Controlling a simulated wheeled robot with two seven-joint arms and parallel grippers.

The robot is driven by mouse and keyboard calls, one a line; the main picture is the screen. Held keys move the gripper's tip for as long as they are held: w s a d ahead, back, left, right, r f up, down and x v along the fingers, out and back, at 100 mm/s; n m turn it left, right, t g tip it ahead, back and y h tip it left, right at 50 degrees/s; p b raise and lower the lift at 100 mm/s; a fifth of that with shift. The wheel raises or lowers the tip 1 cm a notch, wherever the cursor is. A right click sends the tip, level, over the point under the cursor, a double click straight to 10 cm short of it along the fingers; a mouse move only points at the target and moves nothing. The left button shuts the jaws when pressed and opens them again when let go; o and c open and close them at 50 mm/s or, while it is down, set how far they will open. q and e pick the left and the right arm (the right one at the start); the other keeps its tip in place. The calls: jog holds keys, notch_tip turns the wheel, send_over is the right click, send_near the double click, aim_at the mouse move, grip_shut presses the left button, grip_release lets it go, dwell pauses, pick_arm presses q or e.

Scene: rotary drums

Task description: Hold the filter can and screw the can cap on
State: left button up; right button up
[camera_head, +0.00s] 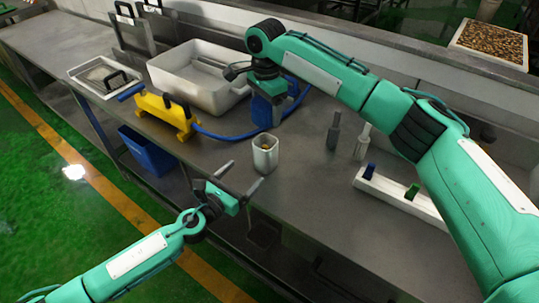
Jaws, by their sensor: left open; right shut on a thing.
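A pale, squarish open-topped container (265,154), which looks like the filter can, stands upright on the metal bench with something yellowish inside. My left gripper (241,178) is open and empty at the bench's front edge, to the lower left of the can, its fingers apart from it. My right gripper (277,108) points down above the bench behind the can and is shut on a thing. A blue piece (261,111) shows at its fingers. It may be the can cap, but the arm partly hides it and I cannot tell its shape.
A white basin (200,88), a shallow tray (86,78) and a yellow stand (166,112) with a blue hose are at the left. A white rack (395,196) holds blue and green pieces.

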aim_at(259, 158)
pick_arm(q)
jog(key=shift+s+a+r, duration=0.15)
jog(key=shift+s, duration=0.05)
pick_arm(e)
jog(key=shift+s+a+r, duration=0.2)
jog(key=shift+s+a, duration=0.05)
jog(key=shift+s, duration=0.05)
pick_arm(q)
jog(key=x, duration=1.2)
jog(key=shift+w, duration=0.1)
pick_arm(e)
jog(key=shift+w+d, duration=0.1)
pick_arm(q)
jog(key=shift+c, duration=0.5)
jog(key=c, duration=1.4)
jog(key=shift+o, duration=0.2)
pick_arm(e)
jog(key=shift+f, duration=2.55)
jog(key=shift+f, duration=0.9)
jog(key=shift+f, duration=0.6)
